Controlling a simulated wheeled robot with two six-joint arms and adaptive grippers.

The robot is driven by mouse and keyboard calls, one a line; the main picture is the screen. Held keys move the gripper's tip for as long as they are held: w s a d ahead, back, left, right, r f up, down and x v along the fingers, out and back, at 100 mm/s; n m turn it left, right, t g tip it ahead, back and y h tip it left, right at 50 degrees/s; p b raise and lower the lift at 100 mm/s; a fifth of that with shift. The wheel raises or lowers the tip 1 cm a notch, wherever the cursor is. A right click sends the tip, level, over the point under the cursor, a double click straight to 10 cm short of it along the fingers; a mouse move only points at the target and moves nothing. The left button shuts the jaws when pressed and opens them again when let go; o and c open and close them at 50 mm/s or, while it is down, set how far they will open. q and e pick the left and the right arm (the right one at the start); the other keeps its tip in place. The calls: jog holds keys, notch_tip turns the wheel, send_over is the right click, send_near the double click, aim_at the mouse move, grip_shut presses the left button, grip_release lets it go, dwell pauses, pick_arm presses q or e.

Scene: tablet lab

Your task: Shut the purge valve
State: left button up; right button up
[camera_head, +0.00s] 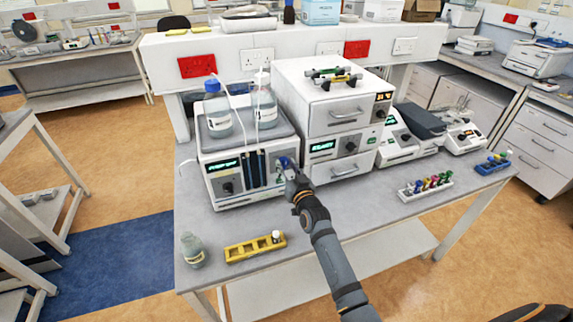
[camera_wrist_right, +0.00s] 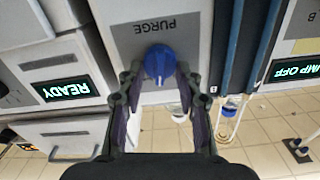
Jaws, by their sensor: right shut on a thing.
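In the head view the knob (camera_head: 284,162) shows at the right side of the front of the pump unit (camera_head: 232,196). My right gripper (camera_wrist_right: 159,72) is shut on the blue knob, with a fingertip on either side of it. In the head view my right gripper (camera_head: 290,174) reaches the knob from the front. The knob's exact turn is hard to judge. My left gripper is not in view.
Two bottles (camera_head: 217,116) stand on top of the pump unit. Right of it is a stacked white unit (camera_head: 333,118) reading READY. A yellow rack (camera_head: 250,249) and a loose bottle (camera_head: 192,251) stand at the bench's front left.

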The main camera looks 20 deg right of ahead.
jog(key=m+p, duration=0.1)
jog(key=m, duration=0.2)
jog(key=shift+d+r+m, duration=0.1)
jog(key=shift+m, duration=0.2)
jog(key=shift+d+m, duration=0.1)
jog(key=shift+m, duration=1.6)
jog(key=o, duration=1.1)
jog(key=shift+o, duration=0.2)
